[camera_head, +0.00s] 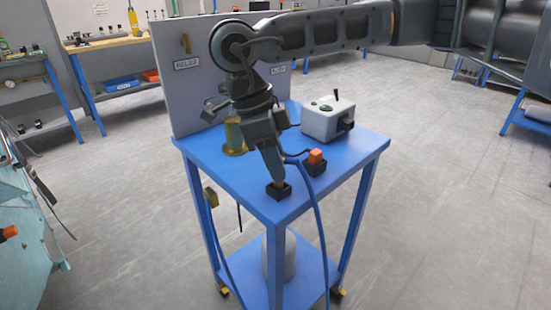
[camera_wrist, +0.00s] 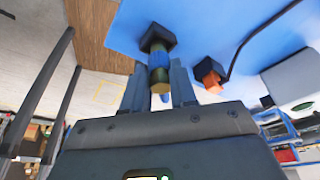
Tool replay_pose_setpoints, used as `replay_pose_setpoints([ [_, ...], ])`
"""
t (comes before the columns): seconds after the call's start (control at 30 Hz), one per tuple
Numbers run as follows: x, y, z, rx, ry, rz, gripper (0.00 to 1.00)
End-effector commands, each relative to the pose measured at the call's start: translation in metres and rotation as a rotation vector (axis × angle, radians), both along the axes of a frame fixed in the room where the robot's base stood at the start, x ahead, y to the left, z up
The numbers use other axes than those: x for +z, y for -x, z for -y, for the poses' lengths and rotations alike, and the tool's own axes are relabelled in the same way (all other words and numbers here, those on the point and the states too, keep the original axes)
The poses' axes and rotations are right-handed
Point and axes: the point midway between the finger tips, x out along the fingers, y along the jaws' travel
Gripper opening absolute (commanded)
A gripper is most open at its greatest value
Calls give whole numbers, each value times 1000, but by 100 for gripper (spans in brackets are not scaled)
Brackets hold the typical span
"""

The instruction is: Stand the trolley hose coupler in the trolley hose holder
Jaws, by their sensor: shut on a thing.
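The trolley hose coupler (camera_wrist: 158,60), with a blue band and brass-coloured parts, is between the two fingers of my gripper (camera_wrist: 158,72) in the wrist view. In the head view my gripper (camera_head: 276,178) points down at the front of the blue trolley top, shut on the coupler, which is mostly hidden by the fingers. The trolley hose holder, a small black block (camera_head: 279,194), is directly below the fingertips. In the wrist view the coupler's far end meets the holder (camera_wrist: 156,36). I cannot tell how deep it sits.
An orange-topped black block (camera_head: 315,160) stands just right of my gripper; a grey control box (camera_head: 328,122) is behind it. A brass cylinder (camera_head: 235,136) stands behind left, near the grey upright panel (camera_head: 176,85). A blue hose (camera_head: 318,215) hangs over the trolley's front edge (camera_head: 330,183).

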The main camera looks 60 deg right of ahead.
Motion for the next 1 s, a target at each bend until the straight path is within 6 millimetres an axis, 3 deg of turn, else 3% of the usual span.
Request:
replay_pose_setpoints([
  [0.1,1,0,0,0,0,0,0],
  [0.13,1,0,0,0,0,0,29],
  [0.4,1,0,0,0,0,0,55],
  [0.73,5,-2,0,0,1,0,56],
  [1.0,43,-12,-6,0,2,2,56],
])
